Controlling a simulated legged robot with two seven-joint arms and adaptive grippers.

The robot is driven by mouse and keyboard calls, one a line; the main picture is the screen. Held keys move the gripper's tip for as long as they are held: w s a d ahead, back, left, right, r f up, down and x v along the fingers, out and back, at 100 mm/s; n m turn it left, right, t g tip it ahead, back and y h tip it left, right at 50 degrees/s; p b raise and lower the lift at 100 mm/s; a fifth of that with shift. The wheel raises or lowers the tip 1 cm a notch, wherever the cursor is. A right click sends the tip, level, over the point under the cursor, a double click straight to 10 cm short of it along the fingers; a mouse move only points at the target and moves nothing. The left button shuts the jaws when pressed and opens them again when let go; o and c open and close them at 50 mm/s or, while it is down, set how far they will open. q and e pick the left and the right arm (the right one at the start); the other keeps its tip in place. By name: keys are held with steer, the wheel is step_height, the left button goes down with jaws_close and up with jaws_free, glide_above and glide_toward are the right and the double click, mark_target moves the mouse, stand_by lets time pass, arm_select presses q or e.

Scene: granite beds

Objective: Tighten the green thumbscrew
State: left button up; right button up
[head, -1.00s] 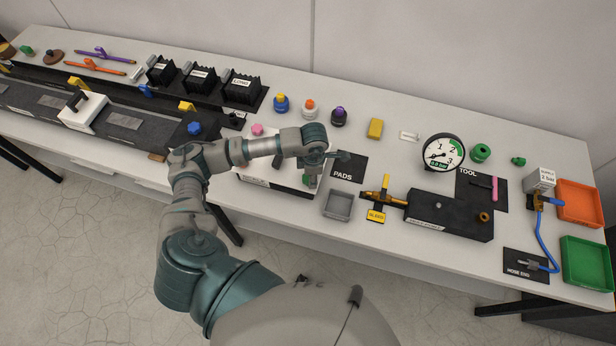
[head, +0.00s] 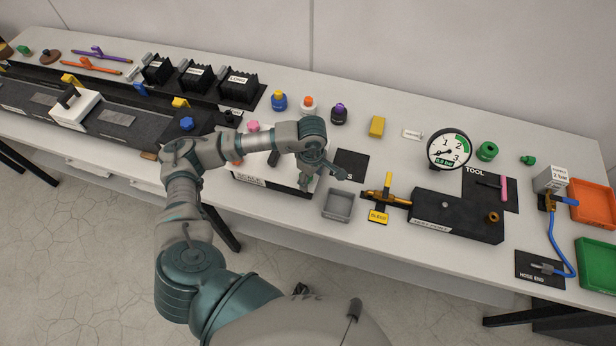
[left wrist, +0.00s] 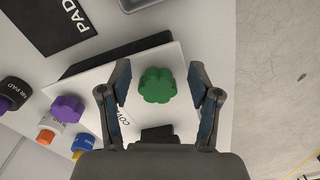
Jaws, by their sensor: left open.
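The green thumbscrew (left wrist: 158,85) is a lobed knob on a white cover plate (left wrist: 190,133) in the left wrist view. My left gripper (left wrist: 161,88) is open, with one finger on each side of the thumbscrew and visible gaps to it. I cannot tell how high the fingertips are above the plate. In the head view my left gripper (head: 328,172) is over the right end of the white cover block (head: 262,175), and the arm hides the thumbscrew there. A purple-pink lobed knob (left wrist: 67,113) stands near the plate's other end. My right gripper is not in view.
A grey tray (head: 338,205) and a black pad mat (head: 350,165) lie just right of the gripper. Beyond them are a yellow-handled valve (head: 388,190), a dark block (head: 455,215) and a gauge (head: 449,149). Several small bottles (head: 308,107) stand behind.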

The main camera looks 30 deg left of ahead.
arm_select(q)
steer(key=shift+a+f+m, duration=0.15)
steer(key=shift+f+m, duration=0.05)
steer(key=shift+m, duration=0.1)
steer(key=shift+a, duration=0.35)
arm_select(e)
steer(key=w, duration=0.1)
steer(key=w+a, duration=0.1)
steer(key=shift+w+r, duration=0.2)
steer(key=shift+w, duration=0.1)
arm_select(q)
steer(key=shift+w+a+b, duration=0.1)
steer(key=shift+w+b, duration=0.05)
steer(key=shift+b, duration=0.25)
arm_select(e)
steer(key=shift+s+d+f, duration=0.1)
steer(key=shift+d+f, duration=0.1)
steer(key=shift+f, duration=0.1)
arm_select(q)
steer(key=shift+a+r, duration=0.1)
steer(key=shift+a, duration=0.2)
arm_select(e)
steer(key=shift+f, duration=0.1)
arm_select(q)
steer(key=shift+c, duration=0.2)
